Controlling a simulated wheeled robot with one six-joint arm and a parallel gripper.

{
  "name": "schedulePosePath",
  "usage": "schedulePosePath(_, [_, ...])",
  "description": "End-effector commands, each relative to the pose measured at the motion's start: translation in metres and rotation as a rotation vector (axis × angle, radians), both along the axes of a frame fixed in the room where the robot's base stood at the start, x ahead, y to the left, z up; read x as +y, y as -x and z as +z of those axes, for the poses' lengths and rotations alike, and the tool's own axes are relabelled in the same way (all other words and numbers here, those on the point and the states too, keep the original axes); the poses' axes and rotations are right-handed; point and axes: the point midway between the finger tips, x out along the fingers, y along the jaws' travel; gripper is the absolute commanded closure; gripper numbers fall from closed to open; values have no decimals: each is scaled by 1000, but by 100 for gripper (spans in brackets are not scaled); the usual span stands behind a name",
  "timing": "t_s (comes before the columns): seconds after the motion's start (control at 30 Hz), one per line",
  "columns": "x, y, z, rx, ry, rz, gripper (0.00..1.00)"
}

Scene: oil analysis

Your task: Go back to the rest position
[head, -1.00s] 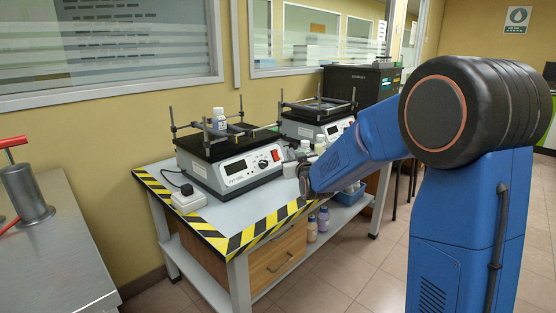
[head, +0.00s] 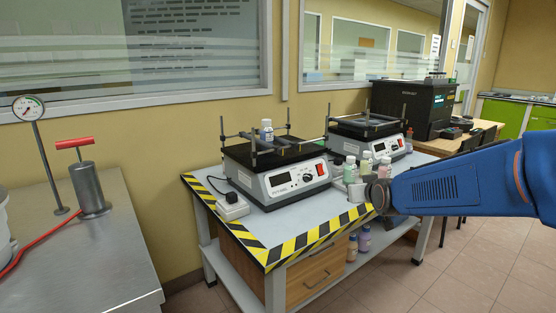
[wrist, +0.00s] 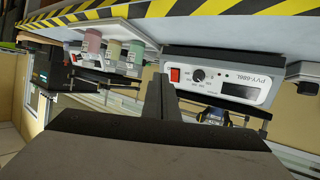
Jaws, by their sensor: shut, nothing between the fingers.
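My gripper (head: 357,193) is in front of the table, near the hazard-striped edge, at the end of my blue arm in the head view. In the wrist view, its fingers (wrist: 160,98) are together with nothing between them. The wrist view is upside down. The near shaker (head: 291,182) stands on the table with a white bottle (head: 267,131) on its platform. That shaker also shows in the wrist view (wrist: 222,76), beyond the fingers and apart from them.
Several small bottles (head: 366,162) stand behind my gripper. A second shaker (head: 370,141) and a black machine (head: 410,107) are farther back. A metal bench (head: 100,255) with a red-handled pump (head: 89,188) is at the left. Floor (head: 470,265) is clear at the lower right.

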Motion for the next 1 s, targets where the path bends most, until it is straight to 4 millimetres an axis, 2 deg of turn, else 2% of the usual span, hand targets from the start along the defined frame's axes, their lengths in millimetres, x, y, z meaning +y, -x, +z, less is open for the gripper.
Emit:
schedulePosePath(0.03, [-3, 18, 1, 30, -2, -3, 100])
schedulePosePath(0.27, [-14, 103, -14, 209, -11, -20, 100])
schedulePosePath(0.8, [-34, 323, -70, 625, -28, -83, 100])
schedulePosePath(0.9, [-36, 357, -80, 687, -30, -93, 100])
schedulePosePath(1.0, [-38, 381, -87, 732, -31, -103, 100])
